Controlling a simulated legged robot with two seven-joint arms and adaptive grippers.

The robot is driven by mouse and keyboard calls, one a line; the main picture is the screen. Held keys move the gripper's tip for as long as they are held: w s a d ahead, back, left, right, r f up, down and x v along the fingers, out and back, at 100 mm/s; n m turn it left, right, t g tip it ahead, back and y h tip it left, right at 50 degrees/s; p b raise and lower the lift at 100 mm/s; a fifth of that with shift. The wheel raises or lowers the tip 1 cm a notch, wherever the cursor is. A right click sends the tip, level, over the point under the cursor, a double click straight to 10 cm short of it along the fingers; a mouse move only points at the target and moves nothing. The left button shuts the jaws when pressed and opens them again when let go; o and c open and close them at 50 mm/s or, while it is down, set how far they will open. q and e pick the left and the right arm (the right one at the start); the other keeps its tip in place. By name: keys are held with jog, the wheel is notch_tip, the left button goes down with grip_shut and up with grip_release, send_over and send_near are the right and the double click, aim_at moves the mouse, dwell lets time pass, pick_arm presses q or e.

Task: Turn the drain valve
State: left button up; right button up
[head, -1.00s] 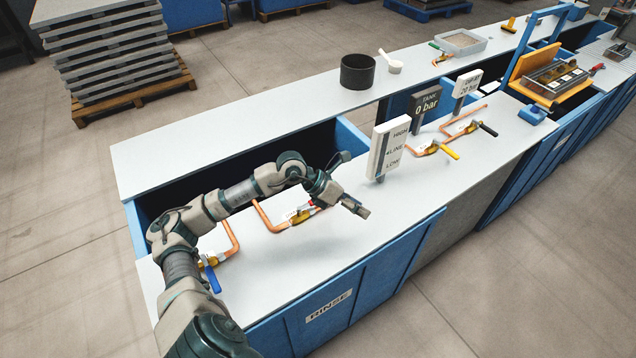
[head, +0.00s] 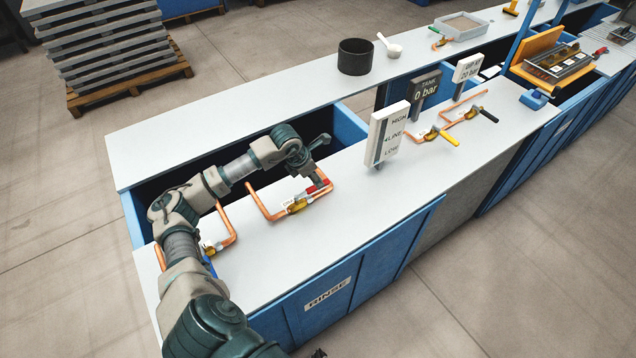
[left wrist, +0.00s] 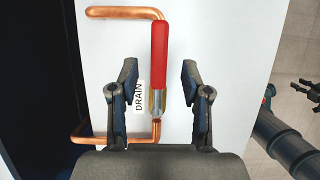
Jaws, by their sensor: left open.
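The drain valve is a brass body (head: 298,205) on a bent copper pipe (head: 262,205) on the white counter, with a red lever handle (head: 318,188). In the left wrist view the red handle (left wrist: 159,55) lies lengthwise between my spread fingers, beside a "DRAIN" label (left wrist: 139,96). My left gripper (head: 319,179) is open and points down over the handle; it also shows in the left wrist view (left wrist: 159,68). A gap shows on each side of the handle. A small dark gripper, likely my right one (left wrist: 307,86), shows at the right edge of the left wrist view.
A level sign (head: 386,135) stands on the counter to the right of the valve. Another copper pipe (head: 228,228) is to the left, partly behind my arm. An open blue basin (head: 349,127) lies behind. The counter front is clear.

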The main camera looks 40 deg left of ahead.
aim_at(312, 189)
pick_arm(q)
jog(key=x, duration=0.4)
jog(key=shift+a+f, duration=0.2)
jog(key=shift+d, duration=0.1)
jog(key=shift+r, duration=0.1)
jog(key=shift+c, duration=1.2)
grip_shut()
